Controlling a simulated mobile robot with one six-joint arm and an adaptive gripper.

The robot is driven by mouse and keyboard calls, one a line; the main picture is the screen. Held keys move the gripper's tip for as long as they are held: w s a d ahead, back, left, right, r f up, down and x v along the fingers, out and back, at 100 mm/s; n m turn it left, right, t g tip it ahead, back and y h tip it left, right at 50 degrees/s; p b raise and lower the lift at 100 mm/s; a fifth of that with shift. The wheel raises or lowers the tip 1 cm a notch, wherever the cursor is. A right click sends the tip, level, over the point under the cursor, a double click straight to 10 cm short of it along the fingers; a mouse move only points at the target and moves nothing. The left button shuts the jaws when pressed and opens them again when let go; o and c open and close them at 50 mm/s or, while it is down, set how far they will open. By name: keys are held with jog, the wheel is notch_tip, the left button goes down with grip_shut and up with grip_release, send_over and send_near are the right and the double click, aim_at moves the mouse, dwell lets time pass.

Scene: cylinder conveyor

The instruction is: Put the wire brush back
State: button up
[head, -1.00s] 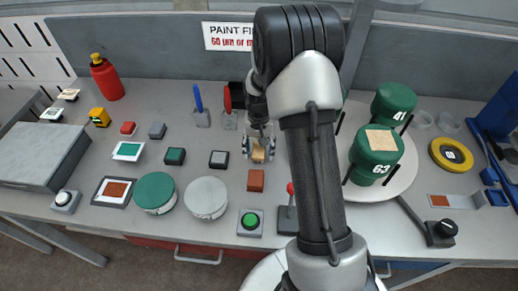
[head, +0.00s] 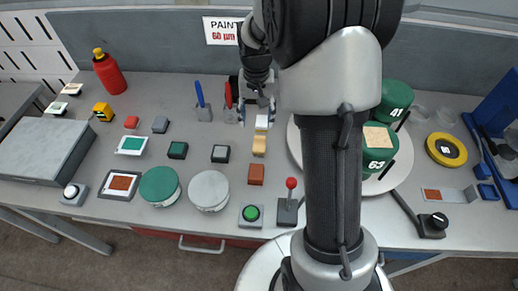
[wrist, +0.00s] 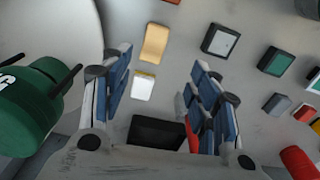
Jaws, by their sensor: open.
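I cannot clearly pick out the wire brush. A tan, wood-coloured piece (head: 259,145) lies on the bench and also shows in the wrist view (wrist: 155,43). A small white block with a yellow edge (head: 261,122) lies just behind it; in the wrist view this block (wrist: 142,88) is framed between the fingers. A blue-handled tool (head: 200,95) and a red-handled tool (head: 228,96) stand upright in small holders left of my gripper. My gripper (head: 257,112) is open and empty above the bench; its fingers are wide apart in the wrist view (wrist: 160,72).
A black box (wrist: 158,133) lies near the gripper's base. Green drums (head: 378,148) stand on a round white turntable (head: 402,170) at right. A red-brown block (head: 256,174), button box (head: 251,215) and red-knobbed lever (head: 288,205) lie in front. A red bottle (head: 109,72) stands far left.

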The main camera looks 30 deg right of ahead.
jog(key=s+a+r+n+t, duration=0.25)
jog(key=s+a+r, duration=0.55)
jog(key=s+r, duration=0.4)
jog(key=s+a+r+n+t, duration=0.1)
jog(key=s+a+n, duration=0.1)
jog(key=s, duration=0.4)
jog(key=s+a+r+n, duration=0.1)
jog(key=s+a, duration=0.1)
jog(key=s, duration=0.4)
jog(key=shift+s+a+r+n+t, duration=0.25)
jog(key=shift+s+a+n+t, duration=0.05)
jog(key=shift+s+n+t, duration=0.05)
